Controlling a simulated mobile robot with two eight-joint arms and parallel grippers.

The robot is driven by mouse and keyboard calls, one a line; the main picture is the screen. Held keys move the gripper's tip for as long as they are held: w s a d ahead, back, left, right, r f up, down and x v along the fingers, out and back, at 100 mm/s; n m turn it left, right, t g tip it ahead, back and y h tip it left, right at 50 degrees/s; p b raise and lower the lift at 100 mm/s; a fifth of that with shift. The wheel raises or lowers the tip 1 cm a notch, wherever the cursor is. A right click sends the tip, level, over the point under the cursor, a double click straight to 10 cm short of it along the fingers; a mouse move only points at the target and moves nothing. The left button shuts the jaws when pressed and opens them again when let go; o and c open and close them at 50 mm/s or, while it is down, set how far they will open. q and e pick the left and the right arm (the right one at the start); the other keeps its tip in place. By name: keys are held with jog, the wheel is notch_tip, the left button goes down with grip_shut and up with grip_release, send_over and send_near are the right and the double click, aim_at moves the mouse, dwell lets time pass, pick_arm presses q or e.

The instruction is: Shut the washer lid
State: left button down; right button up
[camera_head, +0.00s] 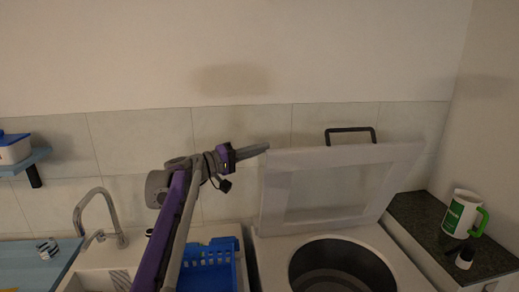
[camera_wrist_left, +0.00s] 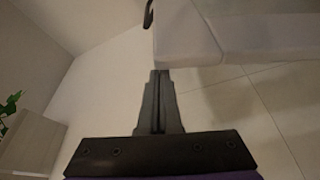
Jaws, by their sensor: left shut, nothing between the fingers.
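The washer lid (camera_head: 335,183) stands raised at the back of the washer (camera_head: 262,262), a pale frame with a window and a dark handle (camera_head: 350,131) on its top edge. The round dark drum opening (camera_head: 342,267) shows below it. My left gripper (camera_head: 262,149) is shut and empty, its tips at the lid's upper left corner. In the left wrist view the shut fingers (camera_wrist_left: 159,76) point at the lid's edge (camera_wrist_left: 188,50); I cannot tell whether they touch it. Part of the handle (camera_wrist_left: 148,14) shows there too. My right gripper is not in view.
A blue basket (camera_head: 208,268) and a sink with a tap (camera_head: 100,210) are left of the washer. A dark counter at right holds a green and white mug (camera_head: 460,213) and a small bottle (camera_head: 465,257). A tiled wall stands behind.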

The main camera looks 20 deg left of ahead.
pick_arm(q)
jog(key=shift+s, duration=0.1)
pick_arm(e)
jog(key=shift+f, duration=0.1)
pick_arm(q)
jog(key=s+d+f+m+h+b, duration=0.1)
jog(key=s+d+f+m+b, duration=0.4)
jog(key=s, duration=0.5)
jog(key=s+d+f+m+h+b, duration=0.1)
jog(key=s+d+f+b, duration=0.2)
jog(key=f, duration=0.6)
jog(key=s+d+f+m+h+b, duration=0.1)
jog(key=s+d+f+m+b, duration=0.1)
jog(key=s+f, duration=0.6)
jog(key=s+d+f+m+b, duration=0.2)
jog(key=s+d+f+b, duration=0.2)
jog(key=f, duration=0.5)
jog(key=shift+s+d+f+g+h, duration=0.35)
jog(key=shift+s+d+g+h, duration=0.05)
jog(key=shift+s, duration=0.4)
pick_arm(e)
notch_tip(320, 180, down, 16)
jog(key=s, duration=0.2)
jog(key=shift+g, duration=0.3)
